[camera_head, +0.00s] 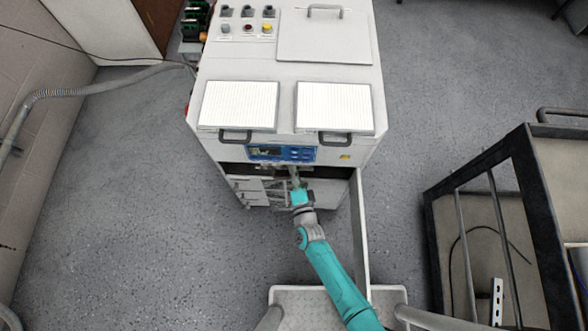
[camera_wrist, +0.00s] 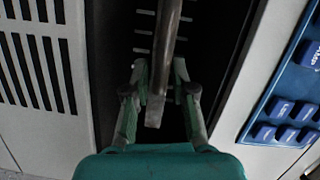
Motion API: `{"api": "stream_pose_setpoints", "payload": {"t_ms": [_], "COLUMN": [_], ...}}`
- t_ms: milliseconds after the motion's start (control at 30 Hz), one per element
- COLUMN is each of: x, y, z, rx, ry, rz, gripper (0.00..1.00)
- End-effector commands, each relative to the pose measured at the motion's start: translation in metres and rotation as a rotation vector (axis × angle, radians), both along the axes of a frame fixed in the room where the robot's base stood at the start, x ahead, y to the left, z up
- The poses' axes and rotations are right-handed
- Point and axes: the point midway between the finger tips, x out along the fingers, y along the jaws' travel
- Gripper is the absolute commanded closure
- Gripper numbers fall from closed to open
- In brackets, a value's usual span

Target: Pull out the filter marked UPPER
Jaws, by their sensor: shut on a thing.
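My gripper (camera_head: 296,178) reaches the front of a white cabinet (camera_head: 200,65), just below its blue control panel (camera_head: 282,153). In the wrist view, the two fingers of my gripper (camera_wrist: 160,72) are shut on a narrow grey bar (camera_wrist: 168,40). The bar runs out of a dark opening (camera_wrist: 110,40) and its blunt end lies between the fingers. I can read no UPPER mark, and I cannot tell whether the bar belongs to that filter. The inside of the opening is mostly dark or hidden by my arm.
An open door (camera_head: 360,235) stands along the right of the opening. Pale drawer-like parts (camera_head: 248,190) show at its left. Two white panels (camera_head: 240,103) with dark handles sit above the control panel. A dark-framed cart (camera_head: 480,165) stands at the right. Floor between is clear.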

Motion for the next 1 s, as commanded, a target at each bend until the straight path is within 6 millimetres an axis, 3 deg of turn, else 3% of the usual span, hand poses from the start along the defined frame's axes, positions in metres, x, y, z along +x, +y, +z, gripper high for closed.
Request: {"api": "stream_pose_setpoints", "payload": {"t_ms": [1000], "x": [-0.023], "y": [0.001], "z": [-0.001], "rx": [-0.004], "ry": [0.001], "rz": [0.002], "gripper": [1.00]}}
